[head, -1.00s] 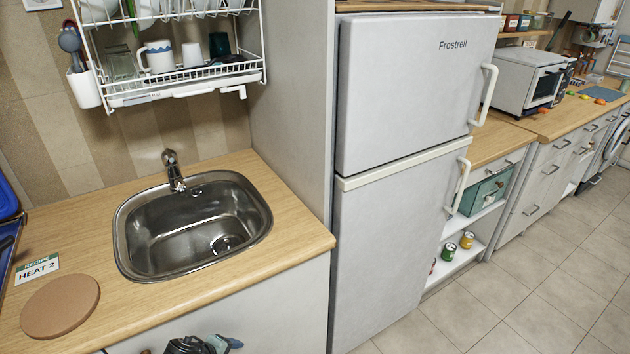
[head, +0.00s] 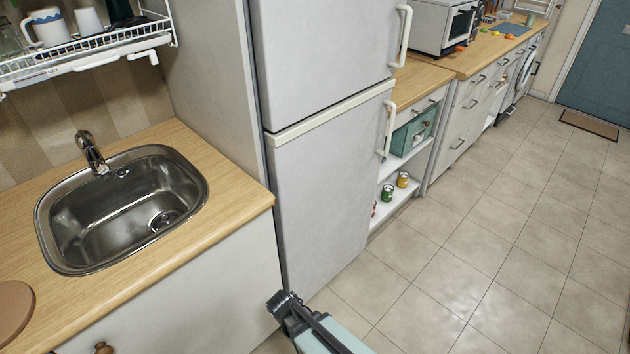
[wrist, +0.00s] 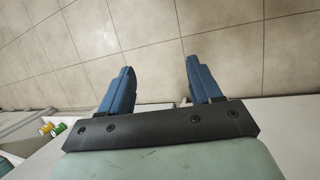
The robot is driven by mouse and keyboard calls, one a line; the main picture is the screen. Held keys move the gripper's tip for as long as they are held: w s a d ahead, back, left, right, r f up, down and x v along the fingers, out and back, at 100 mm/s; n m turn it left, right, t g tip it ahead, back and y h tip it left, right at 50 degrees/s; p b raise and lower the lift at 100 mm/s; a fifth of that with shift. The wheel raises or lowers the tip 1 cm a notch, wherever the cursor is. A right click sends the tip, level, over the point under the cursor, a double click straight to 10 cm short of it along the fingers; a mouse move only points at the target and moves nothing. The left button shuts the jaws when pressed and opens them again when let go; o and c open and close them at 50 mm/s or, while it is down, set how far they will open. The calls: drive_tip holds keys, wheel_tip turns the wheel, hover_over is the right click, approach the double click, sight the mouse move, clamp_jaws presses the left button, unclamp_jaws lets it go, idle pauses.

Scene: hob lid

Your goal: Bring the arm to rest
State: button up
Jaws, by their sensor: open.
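My gripper (wrist: 158,85) shows in the wrist view with its two blue fingers spread apart. It is open, with nothing between the fingers but the tiled floor behind them. In the head view part of my arm shows at the bottom centre, in front of the fridge (head: 322,190) and over the floor. The fingertips cannot be made out in the head view.
A wooden counter (head: 235,203) with a steel sink (head: 110,225) is at the left, a brown round board (head: 12,308) at its edge. Cans (head: 387,191) stand on a low shelf right of the fridge. The tiled floor (head: 480,240) at the right is clear.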

drive_tip(key=s+d+f+m+g+y, duration=0.2)
drive_tip(key=s+d+f+m+g, duration=0.1)
drive_tip(key=s+d, duration=0.5)
drive_tip(key=s+d+f+m+g+y, duration=0.2)
drive_tip(key=s+d+f+m, duration=0.3)
drive_tip(key=s+d, duration=0.3)
drive_tip(key=shift+s+d+g+y, duration=0.3)
drive_tip(key=shift+s+d+g, duration=0.15)
drive_tip(key=shift+d, duration=0.75)
